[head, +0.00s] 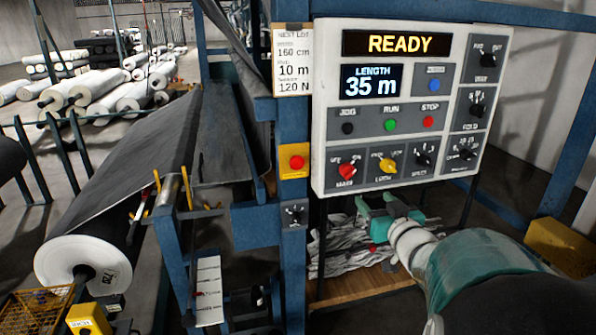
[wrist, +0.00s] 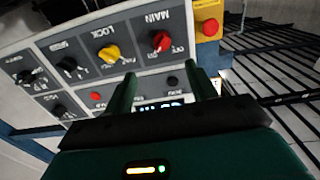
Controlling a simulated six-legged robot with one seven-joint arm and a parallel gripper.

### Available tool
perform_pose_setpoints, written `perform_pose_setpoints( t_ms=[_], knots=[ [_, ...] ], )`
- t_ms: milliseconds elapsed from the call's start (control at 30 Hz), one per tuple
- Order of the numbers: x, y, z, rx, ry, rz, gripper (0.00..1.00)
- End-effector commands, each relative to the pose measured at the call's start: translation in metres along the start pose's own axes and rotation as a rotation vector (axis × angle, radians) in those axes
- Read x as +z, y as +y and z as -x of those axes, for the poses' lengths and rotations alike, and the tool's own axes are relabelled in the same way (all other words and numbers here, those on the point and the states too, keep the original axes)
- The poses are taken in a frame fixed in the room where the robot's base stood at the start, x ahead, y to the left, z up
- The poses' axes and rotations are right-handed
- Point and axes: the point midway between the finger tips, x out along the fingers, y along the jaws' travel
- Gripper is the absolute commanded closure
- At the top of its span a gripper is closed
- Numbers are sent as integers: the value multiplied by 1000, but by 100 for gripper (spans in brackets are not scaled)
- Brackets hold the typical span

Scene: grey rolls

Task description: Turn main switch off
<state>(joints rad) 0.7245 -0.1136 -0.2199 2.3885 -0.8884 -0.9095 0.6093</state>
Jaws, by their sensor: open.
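The main switch is a red rotary knob (head: 347,170) at the lower left of the white control panel (head: 330,120), above the label MAIN. Its handle looks tilted toward the upper right in the head view; the small position marks are too blurred to read. It also shows in the wrist view as a red knob (wrist: 160,41), where the panel appears turned over. My gripper (head: 388,207) is below the panel's lower edge in the head view. In the wrist view my gripper (wrist: 164,82) has its two green fingers apart with nothing between them, and the knob lies beyond the fingertips, untouched.
A yellow LOCK knob (head: 387,165) sits right beside the main switch. A red emergency button (head: 296,162) on a yellow plate is on the blue post to the left. The panel display (head: 399,44) reads READY.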

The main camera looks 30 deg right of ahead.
Motion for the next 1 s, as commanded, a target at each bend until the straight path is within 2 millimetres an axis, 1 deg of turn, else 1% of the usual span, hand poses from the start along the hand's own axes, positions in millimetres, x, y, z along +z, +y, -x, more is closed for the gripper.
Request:
perform_pose_setpoints(
  t_ms=[133,267,367,700,800,900,1000],
  knots=[
    [0,4,2,-1,6,-3,44],
    [1,6,-9,3,4,-3,44],
    [1,6,-24,3,4,-3,44],
    [1,6,-93,2,4,-2,44],
    [1,6,-111,3,4,-3,44],
    [0,6,-124,2,5,-2,44],
    [0,6,-132,2,6,-2,44]
  ],
)
